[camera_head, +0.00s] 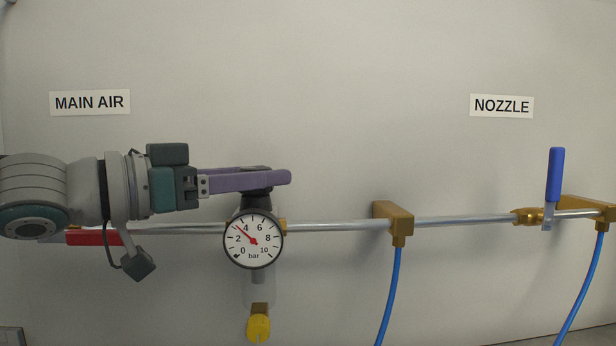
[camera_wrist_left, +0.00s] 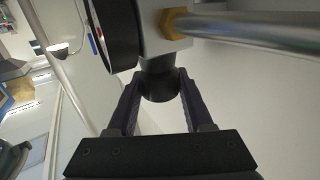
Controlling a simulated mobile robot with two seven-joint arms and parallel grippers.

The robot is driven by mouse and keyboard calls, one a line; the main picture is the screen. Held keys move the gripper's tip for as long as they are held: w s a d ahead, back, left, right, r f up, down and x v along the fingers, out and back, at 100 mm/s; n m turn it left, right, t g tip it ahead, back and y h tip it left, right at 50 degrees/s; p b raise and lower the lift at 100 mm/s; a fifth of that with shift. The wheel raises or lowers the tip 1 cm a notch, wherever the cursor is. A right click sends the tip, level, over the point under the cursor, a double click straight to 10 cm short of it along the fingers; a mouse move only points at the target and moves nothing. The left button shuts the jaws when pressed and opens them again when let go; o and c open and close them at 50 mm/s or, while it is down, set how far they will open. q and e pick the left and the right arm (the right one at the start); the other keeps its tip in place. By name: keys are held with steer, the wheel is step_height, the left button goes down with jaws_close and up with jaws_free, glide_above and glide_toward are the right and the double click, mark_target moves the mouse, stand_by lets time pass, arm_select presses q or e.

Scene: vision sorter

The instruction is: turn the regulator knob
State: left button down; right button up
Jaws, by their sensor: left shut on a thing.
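The black regulator knob (camera_head: 257,202) sits on top of the regulator, above the round pressure gauge (camera_head: 253,240). The gauge's red needle points between 2 and 4 bar. My left gripper (camera_head: 270,179) reaches in from the left and is shut on the knob, its purple fingers partly covering it. In the left wrist view the knob (camera_wrist_left: 160,86) is between the two dark finger ends, with the gauge (camera_wrist_left: 118,30) edge-on at the upper left. My right gripper is in neither view.
A metal pipe (camera_head: 335,225) runs along the wall. A red handle (camera_head: 92,238) lies level under my left arm. A blue handle (camera_head: 554,175) stands upright at the right, below the NOZZLE label (camera_head: 502,105). Blue hoses (camera_head: 391,290) hang down. A yellow fitting (camera_head: 258,327) is below the gauge.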

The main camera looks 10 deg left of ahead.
arm_select(q)
steer(key=shift+s+f, duration=0.1)
steer(key=shift+d+f+n+t+y+b, duration=0.1)
steer(key=shift+n+t+y+b, duration=0.25)
steer(key=shift+n+t+y, duration=0.85)
steer(key=shift+n+y, duration=0.2)
steer(key=shift+y, duration=0.2)
steer(key=n+y, duration=0.1)
steer(key=y, duration=0.1)
steer(key=n+t+y+p, duration=0.1)
steer(key=y, duration=0.1)
steer(key=shift+r+n+t, duration=0.2)
steer(key=shift+n+t, duration=0.1)
steer(key=shift+n, duration=0.1)
steer(key=shift+n+y, duration=0.7)
steer(key=shift+y, duration=0.6)
steer(key=shift+a+t+y, duration=0.2)
steer(key=shift+t+y, duration=0.1)
steer(key=shift+c, duration=1.5)
jaws_free()
